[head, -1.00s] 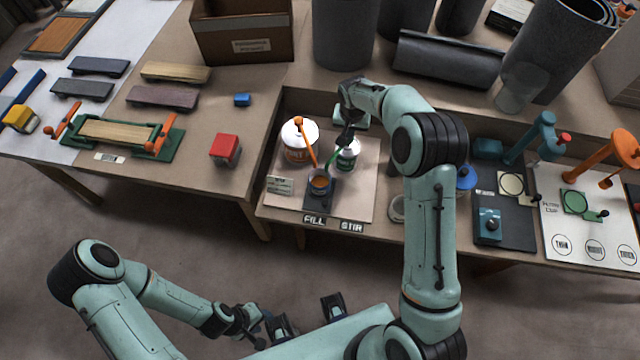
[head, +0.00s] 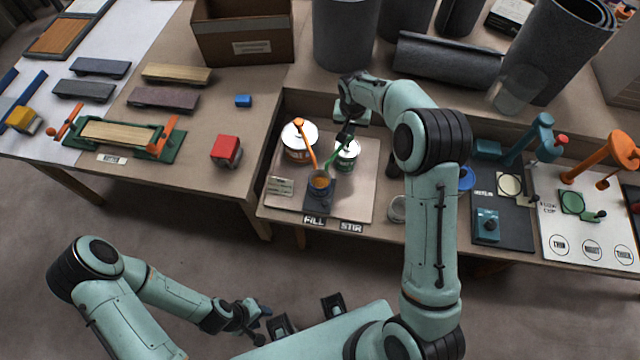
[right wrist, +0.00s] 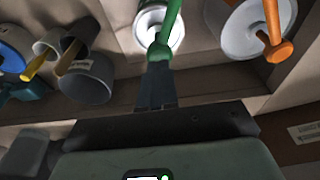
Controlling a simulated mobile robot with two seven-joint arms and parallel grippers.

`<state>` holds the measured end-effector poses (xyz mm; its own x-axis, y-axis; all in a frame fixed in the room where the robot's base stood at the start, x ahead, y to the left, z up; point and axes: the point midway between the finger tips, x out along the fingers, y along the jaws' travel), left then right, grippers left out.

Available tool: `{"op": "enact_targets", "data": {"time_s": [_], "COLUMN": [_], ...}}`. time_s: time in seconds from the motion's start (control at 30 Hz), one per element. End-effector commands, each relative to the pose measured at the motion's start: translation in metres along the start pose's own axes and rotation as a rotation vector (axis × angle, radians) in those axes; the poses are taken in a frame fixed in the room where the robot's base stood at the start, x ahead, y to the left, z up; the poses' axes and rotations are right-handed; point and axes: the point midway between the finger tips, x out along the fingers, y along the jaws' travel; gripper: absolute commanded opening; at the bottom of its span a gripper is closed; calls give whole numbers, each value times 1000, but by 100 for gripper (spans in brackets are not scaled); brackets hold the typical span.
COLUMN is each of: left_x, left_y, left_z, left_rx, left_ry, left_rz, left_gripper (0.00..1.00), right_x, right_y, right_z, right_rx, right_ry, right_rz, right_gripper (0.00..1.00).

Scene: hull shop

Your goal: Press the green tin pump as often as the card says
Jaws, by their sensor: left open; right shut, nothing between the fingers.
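The green tin (head: 347,153) has a white lid and a green pump; it stands on the board behind the small cup. In the right wrist view the green pump (right wrist: 166,38) rises over the white lid. My right gripper (right wrist: 157,66) is shut and empty, its tips at the pump's head; I cannot tell whether they touch it. In the head view this gripper (head: 345,138) hides part of the pump. A small card (head: 280,187) stands at the board's left; its writing is too small to read. My left gripper (head: 264,325) is open and empty, low in front of the table.
The orange tin (head: 300,154) with its orange pump (head: 306,144) stands close left of the green tin. A cup (head: 320,182) with orange-brown contents sits on a dark block in front. FILL and STIR labels (head: 331,223) mark the front edge. A grey cup (head: 397,208) stands to the right.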

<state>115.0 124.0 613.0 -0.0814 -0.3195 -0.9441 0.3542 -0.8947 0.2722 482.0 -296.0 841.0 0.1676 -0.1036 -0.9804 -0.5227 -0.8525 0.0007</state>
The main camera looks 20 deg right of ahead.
Motion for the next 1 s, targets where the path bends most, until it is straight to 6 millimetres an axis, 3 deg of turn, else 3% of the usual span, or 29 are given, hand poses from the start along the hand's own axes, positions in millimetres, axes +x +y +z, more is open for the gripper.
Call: {"op": "enact_targets", "data": {"time_s": [0.37, 1.0], "left_x": [-3, -32], "left_y": [1, 16], "left_z": [-1, -14], "left_rx": [1, 8], "left_ry": [2, 22], "left_rz": [1, 8], "left_gripper": [43, 43], "right_x": [-6, -61], "right_y": [0, 0], "right_z": [-2, -13], "right_rx": [0, 0], "right_ry": [3, 3], "right_rz": [-1, -1], "right_gripper": [0, 0]}}
